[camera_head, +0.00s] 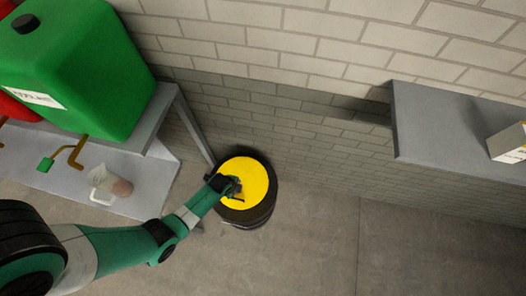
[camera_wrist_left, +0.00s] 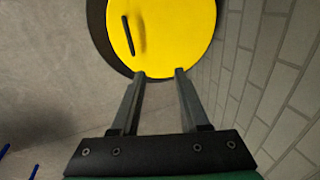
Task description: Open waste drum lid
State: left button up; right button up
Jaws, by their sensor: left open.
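The waste drum (camera_head: 250,213) is black and stands on the floor near the brick wall. Its yellow lid (camera_head: 258,180) lies flat on top and looks closed. In the left wrist view the lid (camera_wrist_left: 175,35) fills the top middle, with a dark bar handle (camera_wrist_left: 126,35) on it. My left gripper (camera_head: 236,187) is over the lid's left part in the head view. In the wrist view its two fingers (camera_wrist_left: 158,72) are apart with nothing between them, pointing at the lid's near edge. The handle lies ahead of the fingers, slightly left. My right gripper is not in view.
A grey bench (camera_head: 163,112) at left holds a green container (camera_head: 75,65) and part of a red one. A beaker-like vessel (camera_head: 108,184) stands on the lower shelf. A grey wall shelf (camera_head: 440,125) with a box (camera_head: 508,143) is at right. The floor right of the drum is clear.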

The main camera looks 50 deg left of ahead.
pick_arm(q)
notch_tip(320, 180, down, 3)
jog(key=s, duration=0.3)
jog(key=g+b, duration=0.1)
jog(key=b, duration=0.9)
send_over(232, 200)
jog(key=shift+n, duration=0.3)
jog(key=x, duration=0.4)
jog(key=s+d+x, duration=0.1)
jog(key=x, duration=0.3)
jog(key=s+x, duration=0.1)
jog(key=x, duration=0.3)
jog(key=shift+d+f, duration=0.35)
jog(key=shift+f, duration=0.05)
jog(key=shift+p, duration=0.3)
grip_shut()
